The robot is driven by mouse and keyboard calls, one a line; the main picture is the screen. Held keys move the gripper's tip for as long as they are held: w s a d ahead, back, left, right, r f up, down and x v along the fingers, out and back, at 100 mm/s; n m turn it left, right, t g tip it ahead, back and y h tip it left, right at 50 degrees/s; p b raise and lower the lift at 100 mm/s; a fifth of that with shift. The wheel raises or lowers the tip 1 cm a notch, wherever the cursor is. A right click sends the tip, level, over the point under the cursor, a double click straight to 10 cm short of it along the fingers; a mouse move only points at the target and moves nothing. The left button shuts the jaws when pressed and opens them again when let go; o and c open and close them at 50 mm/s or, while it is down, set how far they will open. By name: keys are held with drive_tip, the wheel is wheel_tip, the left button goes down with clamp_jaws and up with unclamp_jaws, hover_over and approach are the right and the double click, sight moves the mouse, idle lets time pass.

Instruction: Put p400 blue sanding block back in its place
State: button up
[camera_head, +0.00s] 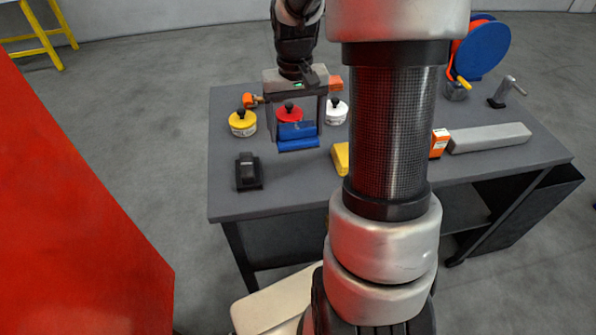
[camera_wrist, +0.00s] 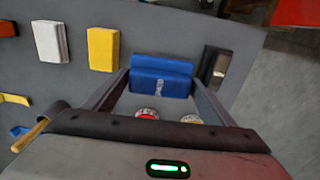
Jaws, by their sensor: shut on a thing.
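The blue sanding block (camera_head: 298,144) is between the fingers of my gripper (camera_head: 297,137), over the left half of the grey table. In the wrist view the blue block (camera_wrist: 160,84) spans the gap between both fingertips of my gripper (camera_wrist: 160,78). It shows as two blue bands, one beyond the other; I cannot tell whether these are one stepped block or two pieces. The gripper is shut on it and points down. The block is at or just above the table top; contact is not clear. No print is readable on it.
On the table (camera_head: 225,195) stand a black block (camera_head: 248,172) left, a yellow block (camera_head: 340,158) right, and yellow (camera_head: 243,123), red (camera_head: 289,112) and white (camera_head: 336,111) round containers behind. A white block (camera_wrist: 50,42) shows in the wrist view. Bare table lies in front.

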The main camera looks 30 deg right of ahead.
sight(298, 137)
drive_tip(key=f, duration=0.5)
drive_tip(key=shift+s+f+b, duration=0.15)
drive_tip(key=shift+s+b, duration=0.15)
drive_tip(key=shift+s, duration=0.05)
drive_tip(key=shift+f, duration=2.3)
drive_tip(key=o, duration=0.9)
drive_tip(key=shift+o, duration=0.2)
drive_tip(key=shift+r, duration=0.15)
wheel_tip(298, 137, up, 12)
drive_tip(key=shift+f+p, duration=0.1)
drive_tip(key=shift+p, duration=0.35)
